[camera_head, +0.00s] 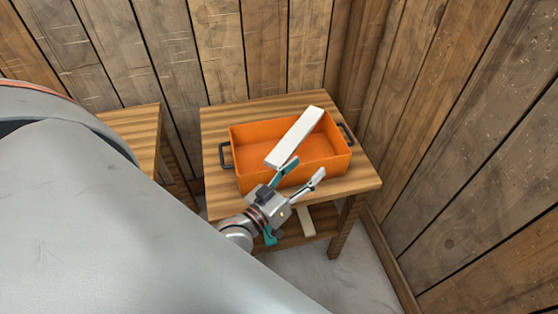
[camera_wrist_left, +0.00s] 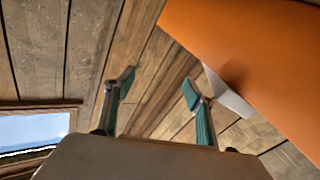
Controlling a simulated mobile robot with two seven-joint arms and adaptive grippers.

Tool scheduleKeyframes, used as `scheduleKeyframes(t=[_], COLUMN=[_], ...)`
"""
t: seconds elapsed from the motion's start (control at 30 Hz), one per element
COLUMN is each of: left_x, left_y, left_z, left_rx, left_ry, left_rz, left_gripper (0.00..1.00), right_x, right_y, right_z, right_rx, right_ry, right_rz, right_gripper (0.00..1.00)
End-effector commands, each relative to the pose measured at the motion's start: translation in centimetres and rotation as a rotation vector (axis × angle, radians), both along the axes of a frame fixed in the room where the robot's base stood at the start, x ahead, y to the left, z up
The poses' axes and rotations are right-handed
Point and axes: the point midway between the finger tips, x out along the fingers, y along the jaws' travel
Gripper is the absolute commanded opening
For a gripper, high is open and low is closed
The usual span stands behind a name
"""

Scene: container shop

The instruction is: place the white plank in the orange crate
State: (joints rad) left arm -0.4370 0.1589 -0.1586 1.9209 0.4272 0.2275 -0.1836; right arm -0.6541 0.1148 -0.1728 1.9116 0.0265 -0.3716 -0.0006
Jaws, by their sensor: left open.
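The orange crate (camera_head: 330,168) stands on a small wooden table and also fills the upper right of the left wrist view (camera_wrist_left: 250,45). The white plank (camera_head: 297,136) lies diagonally over the crate in the head view, its far end at the back rim. I cannot tell whether it rests on the crate. Part of the plank (camera_wrist_left: 230,97) shows beside the crate in the wrist view. My left gripper (camera_head: 306,170) is open at the crate's front side, its two teal fingers apart with nothing between them (camera_wrist_left: 158,85). One finger appears close to the plank's near end; contact is unclear. My right gripper is not visible.
The wooden table (camera_head: 224,116) stands close to plank walls behind and at the right. Another wooden table (camera_head: 140,130) stands to the left. A pale piece (camera_head: 306,222) shows at the lower shelf. Grey floor (camera_head: 350,265) is bare in front at the right.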

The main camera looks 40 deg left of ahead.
Motion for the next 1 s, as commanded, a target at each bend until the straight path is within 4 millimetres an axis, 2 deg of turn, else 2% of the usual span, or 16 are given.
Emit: scheduleKeyframes(t=[0.03, 0.1, 0.2, 0.33, 0.4, 0.5, 1.0], left_x=[-1.9, -4.7, -8.7, -12.7, -14.0, -14.7, -14.6], left_y=[-1.3, -2.6, -3.1, -2.8, -2.5, -2.3, -2.3], left_z=[-3.8, -8.6, -14.2, -18.6, -19.8, -20.5, -20.5], left_rx=[0.086, 0.205, 0.350, 0.478, 0.516, 0.539, 0.540], left_ry=[0.105, 0.244, 0.414, 0.562, 0.605, 0.630, 0.629], left_rz=[-0.041, -0.091, -0.144, -0.178, -0.187, -0.191, -0.192], left_gripper=[0.54, 0.54, 0.54, 0.54, 0.54, 0.54, 0.54], right_x=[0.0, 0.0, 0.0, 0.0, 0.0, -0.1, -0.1], right_y=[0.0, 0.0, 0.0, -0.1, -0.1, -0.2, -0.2], right_z=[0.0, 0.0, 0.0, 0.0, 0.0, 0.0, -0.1], right_rx=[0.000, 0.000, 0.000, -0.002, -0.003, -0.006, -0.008], right_ry=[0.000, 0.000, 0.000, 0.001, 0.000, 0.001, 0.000], right_rz=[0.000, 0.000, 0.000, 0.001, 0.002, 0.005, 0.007], right_gripper=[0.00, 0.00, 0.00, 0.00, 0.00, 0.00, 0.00])
